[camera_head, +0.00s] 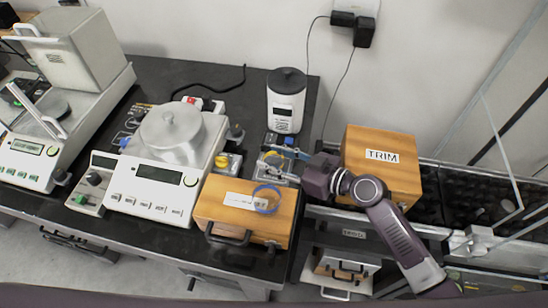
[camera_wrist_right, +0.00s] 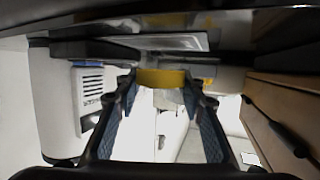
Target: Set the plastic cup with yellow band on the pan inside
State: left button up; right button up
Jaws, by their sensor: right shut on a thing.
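My right gripper (camera_head: 275,157) is shut on the clear plastic cup with the yellow band (camera_head: 272,158), held over the dark bench near a small grey device. In the right wrist view the yellow band (camera_wrist_right: 160,78) shows between the two blue-padded fingers (camera_wrist_right: 162,90); the clear cup wall is hard to make out. A white balance (camera_head: 150,190) in the middle has a round metal pan with a silver dome-like part (camera_head: 175,132). Another balance (camera_head: 25,165) at the left has a box-shaped housing and a round pan (camera_head: 52,106) in its opening. My left gripper is not in view.
A wooden box (camera_head: 225,218) with a blue ring (camera_head: 266,198) on top stands in front of the gripper. A wooden TRIM box (camera_head: 408,172) stands to the right. A white canister with a black lid (camera_head: 285,100) stands behind. Small weights-like items lie beside the middle balance.

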jog(key=o, duration=0.9)
jog(key=shift+f, duration=0.15)
